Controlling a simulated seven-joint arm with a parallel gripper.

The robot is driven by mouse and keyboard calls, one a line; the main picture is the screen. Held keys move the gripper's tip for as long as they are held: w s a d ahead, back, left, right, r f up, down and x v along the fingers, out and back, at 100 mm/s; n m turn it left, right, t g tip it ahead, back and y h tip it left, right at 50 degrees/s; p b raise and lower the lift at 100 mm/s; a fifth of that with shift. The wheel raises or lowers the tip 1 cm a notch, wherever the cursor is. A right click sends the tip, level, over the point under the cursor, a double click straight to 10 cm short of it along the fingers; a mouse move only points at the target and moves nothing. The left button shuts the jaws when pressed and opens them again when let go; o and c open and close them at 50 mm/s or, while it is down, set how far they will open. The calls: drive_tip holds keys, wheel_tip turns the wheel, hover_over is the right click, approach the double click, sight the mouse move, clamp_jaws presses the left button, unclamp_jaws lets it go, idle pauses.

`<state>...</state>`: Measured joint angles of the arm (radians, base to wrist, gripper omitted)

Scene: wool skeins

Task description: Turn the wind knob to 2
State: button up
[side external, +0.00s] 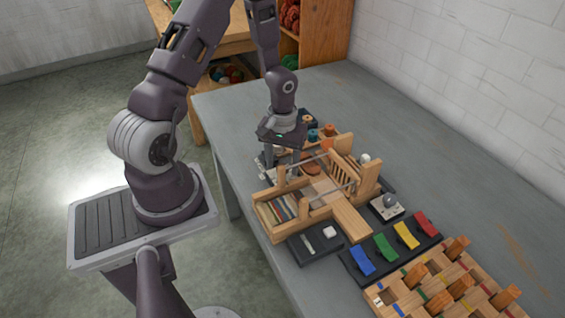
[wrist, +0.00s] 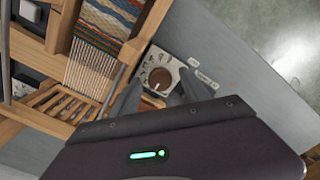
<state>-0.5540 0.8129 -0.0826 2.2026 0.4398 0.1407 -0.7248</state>
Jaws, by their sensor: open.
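The wind knob (wrist: 159,78) is a round brown knob on a pale square dial plate (wrist: 172,67) with dark marks around it. The marks are too small to read, and I cannot tell which one the knob points to. My gripper (wrist: 160,90) is open in the wrist view, with one finger on each side of the knob. I cannot tell whether the fingers touch it. In the side view my gripper (side external: 282,166) points down at the loom's far left end and mostly hides the knob.
A wooden loom (side external: 325,190) with striped weaving (wrist: 105,30) stands right beside the dial. Coloured rocker pads (side external: 385,246), a small joystick box (side external: 388,205) and a wooden peg rack (side external: 440,285) lie nearer the front. The grey table (side external: 430,150) is clear behind and to the right.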

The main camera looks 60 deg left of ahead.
clamp_jaws()
drive_tip(key=shift+m, duration=0.4)
drive_tip(key=m, duration=0.4)
drive_tip(key=shift+m, duration=0.4)
drive_tip(key=m, duration=0.5)
drive_tip(key=shift+m, duration=0.7)
unclamp_jaws()
